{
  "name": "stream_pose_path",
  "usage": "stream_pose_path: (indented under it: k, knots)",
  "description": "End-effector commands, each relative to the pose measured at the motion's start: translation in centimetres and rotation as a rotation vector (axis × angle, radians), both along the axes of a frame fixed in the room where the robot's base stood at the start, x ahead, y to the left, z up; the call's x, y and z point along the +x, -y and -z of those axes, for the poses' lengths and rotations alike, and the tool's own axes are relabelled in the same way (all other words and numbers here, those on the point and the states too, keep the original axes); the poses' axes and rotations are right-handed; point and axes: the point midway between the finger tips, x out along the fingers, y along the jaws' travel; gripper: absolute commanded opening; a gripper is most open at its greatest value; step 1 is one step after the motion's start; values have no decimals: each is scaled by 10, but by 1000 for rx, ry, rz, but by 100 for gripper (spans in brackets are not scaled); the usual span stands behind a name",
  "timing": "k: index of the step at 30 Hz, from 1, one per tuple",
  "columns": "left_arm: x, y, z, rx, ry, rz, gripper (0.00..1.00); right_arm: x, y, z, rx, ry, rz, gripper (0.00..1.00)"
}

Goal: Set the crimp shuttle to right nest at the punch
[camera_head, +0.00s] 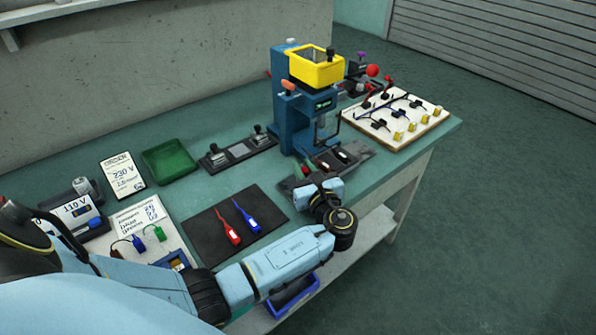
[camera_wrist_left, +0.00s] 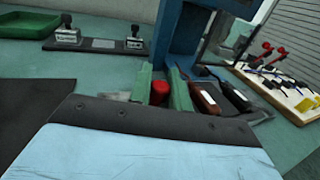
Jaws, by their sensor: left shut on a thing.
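The blue crimp press (camera_head: 292,118) with a yellow bin on top stands at the back of the bench. At its foot is the dark grey crimp shuttle (camera_head: 362,153), with white-marked dark pieces in its nests; it also shows in the left wrist view (camera_wrist_left: 258,112). My left gripper (camera_head: 313,164) is at the shuttle's left part, in front of the press. In the left wrist view its green fingers (camera_wrist_left: 161,90) are shut on a red knob (camera_wrist_left: 159,93) at the shuttle. The wrist hides part of the shuttle. I cannot tell which nest is under the punch. My right gripper is out of view.
A white board (camera_head: 395,118) with several wired parts stands right of the press. A dark mat (camera_head: 205,228) with a red and a blue tool lies left of my wrist. A green tray (camera_head: 170,160) and a dark fixture (camera_head: 238,151) sit behind.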

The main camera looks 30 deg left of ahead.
Motion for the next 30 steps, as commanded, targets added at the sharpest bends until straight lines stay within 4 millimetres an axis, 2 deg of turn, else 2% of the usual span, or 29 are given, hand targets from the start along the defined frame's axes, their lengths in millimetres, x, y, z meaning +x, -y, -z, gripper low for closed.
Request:
stream_pose_path:
  k: [1,3,4,8,9,20,30]
  knots:
    - [-1,-1,9,-4,-5,-2,0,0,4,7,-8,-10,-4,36]
    - [-1,-1,9,-4,-5,-2,0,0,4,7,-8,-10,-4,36]
    - [-1,-1,9,-4,-5,-1,20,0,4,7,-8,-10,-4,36]
    - [-1,0,8,-3,-4,-1,37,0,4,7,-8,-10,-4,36]
    - [-1,0,8,-3,-3,-1,38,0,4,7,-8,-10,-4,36]
    - [-5,7,7,-2,-3,3,38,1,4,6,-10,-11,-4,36]
    - [-48,61,5,-11,-5,2,38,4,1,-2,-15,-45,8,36]
